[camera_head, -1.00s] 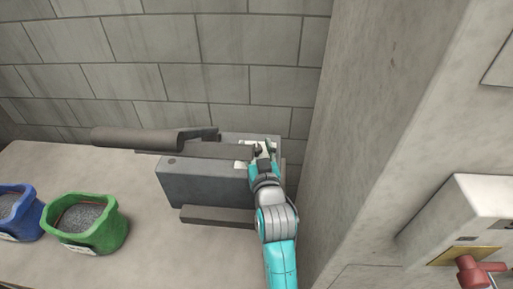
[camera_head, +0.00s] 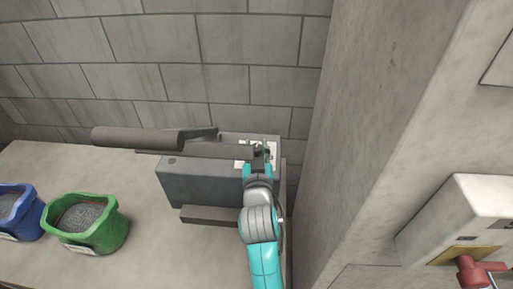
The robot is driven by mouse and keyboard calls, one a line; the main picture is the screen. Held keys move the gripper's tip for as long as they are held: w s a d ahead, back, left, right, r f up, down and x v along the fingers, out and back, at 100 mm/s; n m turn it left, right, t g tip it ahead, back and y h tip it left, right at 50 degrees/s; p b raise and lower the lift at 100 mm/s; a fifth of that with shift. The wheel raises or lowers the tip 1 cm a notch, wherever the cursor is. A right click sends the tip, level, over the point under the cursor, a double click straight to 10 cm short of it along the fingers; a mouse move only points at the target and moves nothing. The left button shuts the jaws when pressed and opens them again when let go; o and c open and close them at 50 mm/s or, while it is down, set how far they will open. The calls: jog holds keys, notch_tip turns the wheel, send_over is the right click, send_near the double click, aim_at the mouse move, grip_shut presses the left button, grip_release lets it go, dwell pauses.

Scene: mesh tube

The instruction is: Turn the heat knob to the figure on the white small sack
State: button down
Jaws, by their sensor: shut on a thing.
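My gripper (camera_head: 260,154) is over the right end of the top of a grey machine (camera_head: 200,186) on the table. It is shut on a small dark part there, which looks like the heat knob; the fingers and arm hide most of it. A white dial plate (camera_head: 242,164) shows in part beside the fingers. I cannot read any figures on it. A green small sack (camera_head: 98,236) and a blue small sack (camera_head: 18,232) stand open on the table at the left, each with grey grains and a pale label. No white sack is in view.
A long dark cylinder (camera_head: 135,139) on an arm lies across the back of the machine. A block wall (camera_head: 160,60) stands behind, and a concrete pillar (camera_head: 370,150) rises close on the right. A red valve handle (camera_head: 478,270) is at the lower right.

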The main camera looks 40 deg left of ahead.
jog(key=shift+f+m+h, duration=0.15)
jog(key=shift+m+h, duration=0.15)
jog(key=shift+h, duration=0.1)
jog(key=shift+m+t+h, duration=1.1)
jog(key=shift+h, duration=0.3)
jog(key=c, duration=0.8)
grip_release()
jog(key=shift+s, duration=0.1)
jog(key=v, duration=1.2)
jog(key=shift+a, duration=0.1)
